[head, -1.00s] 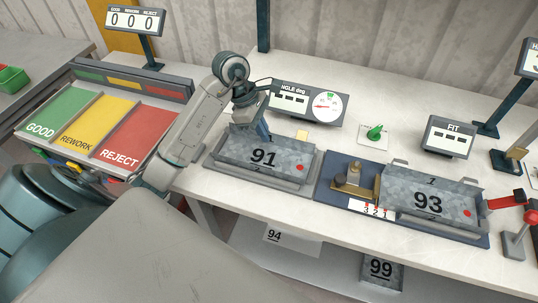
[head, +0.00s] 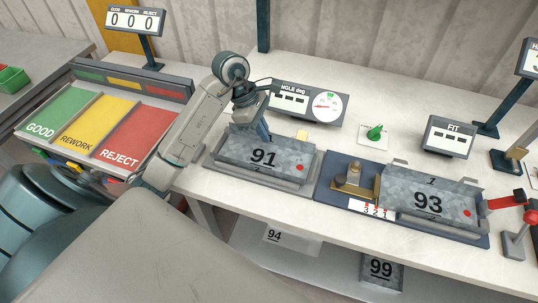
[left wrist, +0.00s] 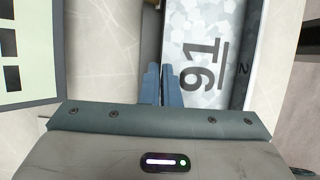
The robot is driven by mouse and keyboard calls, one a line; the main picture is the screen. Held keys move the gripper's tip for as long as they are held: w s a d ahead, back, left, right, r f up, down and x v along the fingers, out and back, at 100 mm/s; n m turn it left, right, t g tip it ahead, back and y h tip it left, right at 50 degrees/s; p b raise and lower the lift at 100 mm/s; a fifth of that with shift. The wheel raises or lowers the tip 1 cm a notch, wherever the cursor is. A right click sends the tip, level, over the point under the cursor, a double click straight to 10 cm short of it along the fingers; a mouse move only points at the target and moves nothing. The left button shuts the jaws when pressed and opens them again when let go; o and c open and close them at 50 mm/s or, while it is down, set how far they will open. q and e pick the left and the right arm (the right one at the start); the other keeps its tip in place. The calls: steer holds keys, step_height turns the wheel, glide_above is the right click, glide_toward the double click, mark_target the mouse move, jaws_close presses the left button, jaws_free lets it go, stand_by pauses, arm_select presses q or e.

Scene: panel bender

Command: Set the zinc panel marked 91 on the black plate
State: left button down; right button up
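The zinc panel marked 91 (head: 240,151) is a mottled grey sheet with a red dot. Whether this fixture is the black plate I cannot tell. My left gripper (head: 264,135) is at the panel's back edge. In the left wrist view its blue fingers (left wrist: 160,85) are nearly together at the edge of panel 91 (left wrist: 215,35) and appear shut on it. The exact contact is hidden. My right gripper is not in view.
Panel 93 (head: 450,203) sits on a dark blue base with a brass block (head: 352,182) to the right. The angle gauge (head: 290,98) and FIT display (head: 448,137) stand behind. GOOD, REWORK and REJECT trays (head: 137,137) are left. Panel 99 (head: 381,270) is on the lower shelf.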

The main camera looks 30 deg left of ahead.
arm_select(q)
steer(key=shift+r, duration=0.1)
steer(key=shift+r+p, duration=1.2)
steer(key=shift+r, duration=0.35)
steer(key=shift+r+p, duration=2.15)
steer(key=shift+p, duration=0.05)
